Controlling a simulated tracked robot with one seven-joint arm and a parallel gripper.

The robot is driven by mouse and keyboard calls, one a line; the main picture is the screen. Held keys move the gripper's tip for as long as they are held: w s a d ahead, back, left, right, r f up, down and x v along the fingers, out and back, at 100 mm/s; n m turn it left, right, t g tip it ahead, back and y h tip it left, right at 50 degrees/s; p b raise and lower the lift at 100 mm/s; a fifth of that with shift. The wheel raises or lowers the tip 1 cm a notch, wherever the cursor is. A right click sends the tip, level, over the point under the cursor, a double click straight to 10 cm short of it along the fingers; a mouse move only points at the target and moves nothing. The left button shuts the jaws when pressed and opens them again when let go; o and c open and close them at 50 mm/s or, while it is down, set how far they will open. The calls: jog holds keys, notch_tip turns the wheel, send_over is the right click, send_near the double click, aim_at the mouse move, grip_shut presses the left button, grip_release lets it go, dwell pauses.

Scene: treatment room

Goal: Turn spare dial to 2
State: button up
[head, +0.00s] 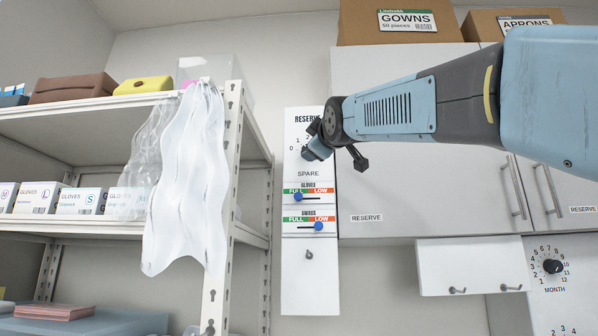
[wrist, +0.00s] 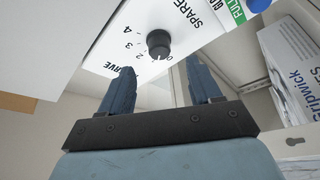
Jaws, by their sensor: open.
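The spare dial (wrist: 158,44) is a small dark round knob on a white panel (head: 310,260). In the wrist view its scale shows 2, 3 and 4 to its left and 0 below. A pale mark on the knob faces the lower edge, near the 0 end; I cannot read it exactly. My gripper (wrist: 161,76) is open, its two blue fingers apart, with the knob just beyond the tips and between them in the picture. In the head view my gripper (head: 317,150) covers the dial above the SPARE label. I cannot tell whether the fingers touch the panel.
Below the dial are a gloves slider (head: 298,197) and an aprons-row slider (head: 318,226) with blue knobs, and a small hook. A shelf rack (head: 218,200) with hanging clear plastic (head: 185,190) stands left. A wall cabinet (head: 400,190) is right, with a month dial (head: 552,267) lower right.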

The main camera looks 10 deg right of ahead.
jog(key=x, duration=0.6)
jog(key=shift+w, duration=0.25)
jog(key=shift+c, duration=0.3)
jog(key=c, duration=1)
jog(key=shift+o, duration=0.2)
jog(key=shift+f+m+h, duration=0.1)
jog(key=shift+m+h, duration=0.2)
jog(key=shift+m, duration=0.5)
jog(key=shift+a+f+m+t+h, duration=0.1)
jog(key=shift+m+t+h, duration=0.4)
jog(key=shift+m, duration=0.9)
jog(key=shift+a+m+t+h, duration=0.1)
jog(key=shift+m+t+h, duration=0.35)
jog(key=shift+m, duration=0.95)
jog(key=shift+m+h, duration=0.75)
jog(key=shift+m, duration=0.25)
